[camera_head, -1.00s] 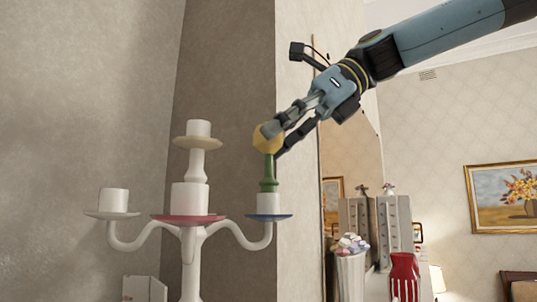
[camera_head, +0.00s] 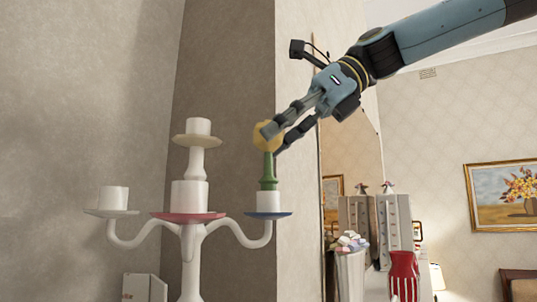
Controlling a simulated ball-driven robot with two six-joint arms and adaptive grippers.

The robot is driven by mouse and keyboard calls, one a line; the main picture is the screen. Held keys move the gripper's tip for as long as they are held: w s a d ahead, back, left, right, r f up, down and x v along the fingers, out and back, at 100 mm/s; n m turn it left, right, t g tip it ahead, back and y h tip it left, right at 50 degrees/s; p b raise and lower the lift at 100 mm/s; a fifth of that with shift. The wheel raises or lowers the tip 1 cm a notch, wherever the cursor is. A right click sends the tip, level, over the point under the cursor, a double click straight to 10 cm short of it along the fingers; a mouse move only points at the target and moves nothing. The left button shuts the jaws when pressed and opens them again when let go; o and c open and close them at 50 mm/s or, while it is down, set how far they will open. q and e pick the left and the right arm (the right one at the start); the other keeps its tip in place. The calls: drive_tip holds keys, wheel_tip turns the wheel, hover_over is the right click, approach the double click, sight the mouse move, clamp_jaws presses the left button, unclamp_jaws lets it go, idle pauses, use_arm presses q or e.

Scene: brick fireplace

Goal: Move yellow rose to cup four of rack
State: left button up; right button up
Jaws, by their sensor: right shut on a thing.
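The yellow rose has a round yellow head (camera_head: 261,143) on a green stem (camera_head: 268,172). It stands upright, with the foot of its stem at the white cup (camera_head: 268,202) over the blue saucer, on the right arm of the rack. The white rack (camera_head: 190,258) is a branched stand with several cups; no numbers show on them. My right gripper (camera_head: 273,142) reaches in from the upper right and is shut on the rose's head, one finger partly hiding it. My left gripper is not in view.
Other white cups stand at the rack's left (camera_head: 113,198), lower middle (camera_head: 189,197) and top (camera_head: 198,128); they look empty. A wall corner is behind. A red striped vase (camera_head: 404,274) and a container of pale pieces (camera_head: 350,270) stand at right.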

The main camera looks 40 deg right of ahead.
drive_tip(key=shift+r, duration=1.65)
drive_tip(key=shift+r, duration=0.7)
drive_tip(key=shift+f, duration=0.1)
